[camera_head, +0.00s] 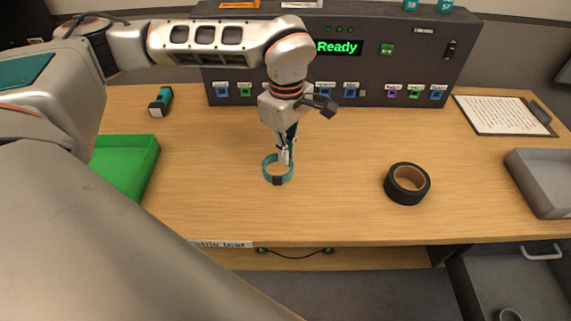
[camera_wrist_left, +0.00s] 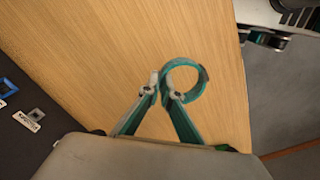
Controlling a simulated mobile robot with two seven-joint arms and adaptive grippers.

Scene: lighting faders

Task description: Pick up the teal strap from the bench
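The teal strap (camera_head: 267,172) is a closed ring with a dark clasp, near the middle of the wooden bench; it also shows in the left wrist view (camera_wrist_left: 196,92). My left gripper (camera_head: 285,157) points down at the ring's far right side. In the left wrist view its fingertips (camera_wrist_left: 162,84) are close together, with the near edge of the strap's band between them. The gripper looks shut on the band. I cannot tell whether the strap is clear of the bench. My right gripper is not in view.
A roll of black tape (camera_head: 407,196) lies to the right. A green tray (camera_head: 143,174) is at left, a grey tray (camera_head: 541,186) at right. A dark control panel (camera_head: 330,97) reading "Ready" stands behind, near my arm. A clipboard (camera_head: 505,115) lies far right. The bench around the strap is clear.

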